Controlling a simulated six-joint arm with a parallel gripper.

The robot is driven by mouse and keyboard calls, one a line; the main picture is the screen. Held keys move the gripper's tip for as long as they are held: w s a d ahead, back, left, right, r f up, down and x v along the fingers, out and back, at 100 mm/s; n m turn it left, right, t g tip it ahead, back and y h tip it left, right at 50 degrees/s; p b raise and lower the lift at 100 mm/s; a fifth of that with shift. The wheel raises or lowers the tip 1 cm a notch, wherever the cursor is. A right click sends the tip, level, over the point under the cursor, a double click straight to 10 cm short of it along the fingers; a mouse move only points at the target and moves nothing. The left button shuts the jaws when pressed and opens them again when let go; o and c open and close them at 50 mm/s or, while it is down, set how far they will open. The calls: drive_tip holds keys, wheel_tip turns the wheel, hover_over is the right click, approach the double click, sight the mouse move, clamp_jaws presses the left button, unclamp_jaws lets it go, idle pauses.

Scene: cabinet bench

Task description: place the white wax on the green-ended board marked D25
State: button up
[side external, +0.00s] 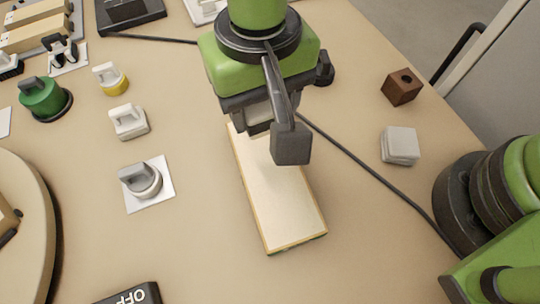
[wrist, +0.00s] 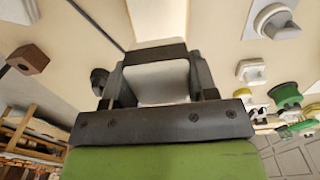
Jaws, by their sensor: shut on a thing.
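The white wax (side external: 257,112) is a pale block between the jaws of my gripper (side external: 268,130), partly hidden by the dark fingers. My gripper is shut on it over the far part of a long cream-topped board (side external: 280,200). The board's near end shows a thin green edge; no D25 mark is readable. In the wrist view the wax (wrist: 157,84) fills the space between the dark jaws (wrist: 155,72), with the board (wrist: 157,20) beyond it. I cannot tell whether the wax touches the board.
To the left are a grey-handled knob on a white plate (side external: 145,184), a white block with handle (side external: 129,121), and yellow (side external: 111,79) and green (side external: 43,97) pieces. To the right are a brown cube (side external: 401,87), a pale grey block (side external: 400,146) and a dark cable (side external: 365,170).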

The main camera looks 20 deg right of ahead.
sight(264, 155)
wheel_tip(264, 155, down, 9)
drive_tip(key=shift+f, duration=0.1)
idle(0.3)
drive_tip(key=shift+f, duration=0.15)
drive_tip(key=o, duration=0.9)
drive_tip(key=shift+o, duration=0.2)
